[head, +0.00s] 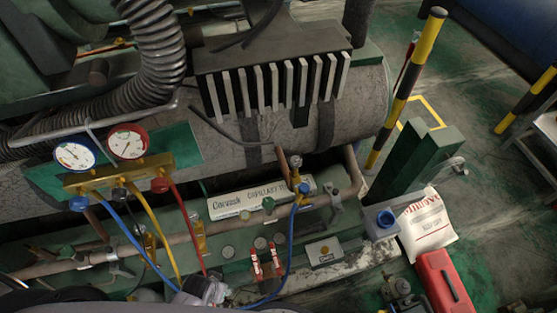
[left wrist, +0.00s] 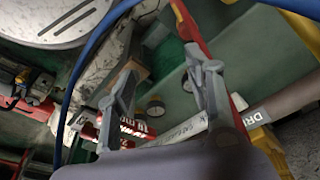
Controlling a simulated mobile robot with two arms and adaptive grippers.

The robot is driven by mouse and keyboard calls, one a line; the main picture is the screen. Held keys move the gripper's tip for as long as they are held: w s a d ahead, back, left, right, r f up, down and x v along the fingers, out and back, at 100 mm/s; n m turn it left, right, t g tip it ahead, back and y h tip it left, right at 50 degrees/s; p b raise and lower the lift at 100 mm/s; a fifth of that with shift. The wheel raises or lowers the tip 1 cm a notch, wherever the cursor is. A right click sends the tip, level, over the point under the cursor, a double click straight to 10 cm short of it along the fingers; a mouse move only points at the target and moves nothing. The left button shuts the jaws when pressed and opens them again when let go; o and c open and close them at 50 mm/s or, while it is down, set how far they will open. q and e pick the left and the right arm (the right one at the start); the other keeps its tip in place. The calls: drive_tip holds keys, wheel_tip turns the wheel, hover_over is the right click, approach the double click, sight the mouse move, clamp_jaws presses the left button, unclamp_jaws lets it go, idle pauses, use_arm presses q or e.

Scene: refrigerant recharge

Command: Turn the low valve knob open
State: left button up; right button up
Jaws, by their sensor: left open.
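The low valve knob is most likely the blue knob (head: 78,203) at the left end of the brass manifold (head: 118,176) in the head view. Above it is the blue-ringed gauge (head: 73,156). A red knob (head: 160,185) is at the manifold's right end, below the red-ringed gauge (head: 127,142). My left gripper (left wrist: 165,65) shows in the left wrist view with its two fingers spread apart and nothing held between them. The blue knob is not identifiable in that view. My right gripper is not in view.
Blue (head: 118,235), yellow (head: 150,225) and red hoses hang below the manifold. A corrugated hose (head: 158,45) hangs above it. The blue hose (left wrist: 85,60) crosses the wrist view.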

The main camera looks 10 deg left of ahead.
use_arm(q)
drive_tip(key=w+r+t+b, duration=0.1)
drive_tip(key=w+r+b, duration=0.4)
drive_tip(key=w+r, duration=0.15)
drive_tip(key=m+t+h+b, duration=0.4)
drive_tip(key=m+h+b, duration=0.1)
drive_tip(key=m+h, duration=0.55)
approach(295, 160)
drive_tip(key=x, duration=0.2)
drive_tip(key=shift+n+h, duration=0.35)
drive_tip(key=shift+n, duration=0.1)
drive_tip(key=p+x, duration=0.1)
drive_tip(key=x, duration=0.6)
drive_tip(key=shift+a+f, duration=0.15)
drive_tip(key=shift+f, duration=0.05)
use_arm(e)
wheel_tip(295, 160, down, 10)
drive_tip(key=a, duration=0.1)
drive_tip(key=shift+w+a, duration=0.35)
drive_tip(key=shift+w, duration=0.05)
use_arm(q)
drive_tip(key=shift+c, duration=0.5)
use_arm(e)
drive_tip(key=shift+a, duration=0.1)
